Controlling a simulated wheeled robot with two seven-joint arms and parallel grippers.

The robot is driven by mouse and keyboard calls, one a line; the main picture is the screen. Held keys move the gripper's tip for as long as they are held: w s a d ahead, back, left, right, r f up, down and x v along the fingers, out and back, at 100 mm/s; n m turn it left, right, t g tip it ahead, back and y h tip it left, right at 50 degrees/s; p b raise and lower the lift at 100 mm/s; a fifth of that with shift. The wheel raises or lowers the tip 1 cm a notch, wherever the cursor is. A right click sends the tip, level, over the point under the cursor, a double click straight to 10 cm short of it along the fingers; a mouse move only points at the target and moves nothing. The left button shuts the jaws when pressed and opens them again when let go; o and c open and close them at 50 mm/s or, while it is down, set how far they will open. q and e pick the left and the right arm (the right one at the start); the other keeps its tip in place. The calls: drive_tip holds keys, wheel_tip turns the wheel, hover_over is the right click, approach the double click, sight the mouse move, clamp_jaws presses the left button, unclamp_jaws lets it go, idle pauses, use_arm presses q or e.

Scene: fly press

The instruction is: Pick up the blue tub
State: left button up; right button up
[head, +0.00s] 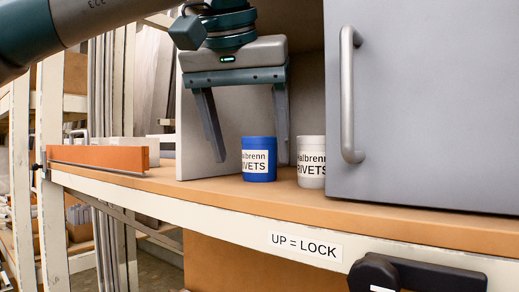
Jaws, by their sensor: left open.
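The blue tub (259,146) stands upright on the wooden shelf, with a white label reading "Halbrenn RIVETS". My left gripper (248,150) is open and points down, its two fingers apart. One finger shows left of the blue tub and the other behind or beside its right edge. The tub's upper part lies between the fingers in the picture; I cannot tell whether either finger touches it. My right gripper is not in view.
A white tub (311,172) with the same label stands close to the right. A grey door (430,110) with a bar handle (348,95) bounds the right side. A grey panel stands left. An orange bar (98,156) lies along the shelf's left. A black latch sits below the "UP = LOCK" label.

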sight(257, 141)
use_arm(q)
drive_tip(key=shift+w+d+r+p, duration=0.15)
drive_tip(key=shift+w+p, duration=0.1)
drive_tip(key=shift+w, duration=0.35)
drive_tip(key=shift+w+d+f+p, duration=0.1)
drive_tip(key=shift+w+d+p, duration=0.1)
drive_tip(key=shift+w, duration=0.4)
drive_tip(key=shift+w+d, duration=0.1)
drive_tip(key=shift+w, duration=0.35)
drive_tip(key=shift+w+d+p, duration=0.1)
drive_tip(key=shift+w+p, duration=0.4)
drive_tip(key=shift+w, duration=0.05)
drive_tip(key=shift+w+d+r+p, duration=0.15)
drive_tip(key=shift+w+p, duration=0.25)
drive_tip(key=shift+w, duration=0.2)
drive_tip(key=shift+w+d+p, duration=0.1)
drive_tip(key=shift+w+p, duration=0.25)
drive_tip(key=shift+w, duration=0.2)
drive_tip(key=shift+x, duration=1.2)
drive_tip(key=shift+w+f, duration=0.2)
drive_tip(key=shift+f, duration=0.25)
